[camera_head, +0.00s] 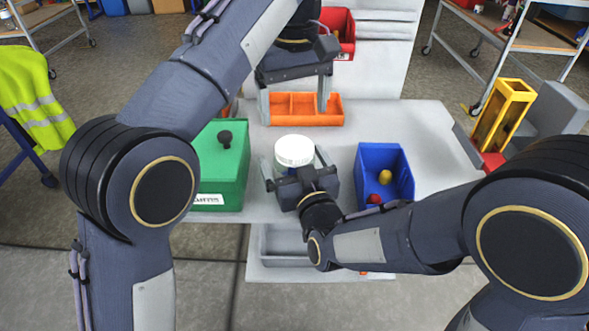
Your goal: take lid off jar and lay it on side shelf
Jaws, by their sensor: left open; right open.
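The jar (282,169) stands on the light grey worktop, and its round white lid (294,149) sits on top. My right gripper (293,157) is open at the jar's near side, with its fingers reaching to either side of it. Contact cannot be told, and the gripper hides most of the jar's lower body. My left gripper (295,103) is open above the orange divided tray (305,122), behind the jar, with nothing seen between its fingers. A lower shelf (325,273) shows below the worktop's front edge; I cannot tell whether it is the side shelf.
A green box (221,170) with a black knob stands left of the jar. A blue bin (382,157) with a yellow and a red item stands right. A red bin (340,30) hangs at the back. A yellow frame (502,115) stands far right. The worktop's right part (435,130) is clear.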

